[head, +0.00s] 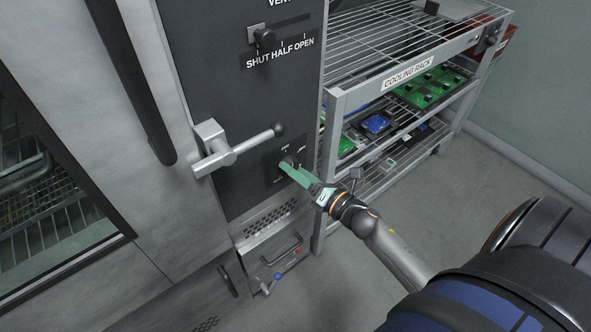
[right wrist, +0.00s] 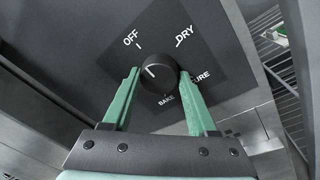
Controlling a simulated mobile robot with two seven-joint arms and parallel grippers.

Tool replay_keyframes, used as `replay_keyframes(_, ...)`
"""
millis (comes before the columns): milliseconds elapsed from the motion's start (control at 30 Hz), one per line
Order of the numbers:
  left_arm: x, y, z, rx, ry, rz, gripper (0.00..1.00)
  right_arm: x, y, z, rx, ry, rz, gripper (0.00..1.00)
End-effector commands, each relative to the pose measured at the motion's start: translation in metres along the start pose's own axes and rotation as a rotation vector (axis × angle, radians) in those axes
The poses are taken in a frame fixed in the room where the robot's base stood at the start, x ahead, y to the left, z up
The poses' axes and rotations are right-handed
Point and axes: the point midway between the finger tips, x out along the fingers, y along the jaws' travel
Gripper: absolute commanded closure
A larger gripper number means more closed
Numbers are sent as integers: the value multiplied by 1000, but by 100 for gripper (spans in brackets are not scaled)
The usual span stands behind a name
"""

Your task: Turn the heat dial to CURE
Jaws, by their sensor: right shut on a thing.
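The heat dial (right wrist: 158,73) is a round black knob on a dark panel with the labels OFF, DRY, CURE and BAKE around it. Its short white mark sits on the knob's upper-left side, nearer OFF than the other labels. My right gripper (right wrist: 160,80) has its green fingers on either side of the knob, shut on it. The right finger covers part of the CURE label (right wrist: 203,77). In the head view the dial (head: 287,160) is partly hidden behind the green fingers of my right gripper (head: 290,168). My left gripper is not in view.
A lever handle (head: 232,150) sticks out left of the dial. A vent slider (head: 264,38) marked SHUT, HALF, OPEN is above. A cooling rack (head: 338,120) with boards stands close on the right. A small drawer unit (head: 262,262) is below. The floor at right is clear.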

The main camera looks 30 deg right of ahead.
Motion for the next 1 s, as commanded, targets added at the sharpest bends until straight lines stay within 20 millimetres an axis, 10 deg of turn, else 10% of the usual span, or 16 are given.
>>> replay_keyframes(1000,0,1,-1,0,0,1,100,0,0,-2,564,-49,49,97)
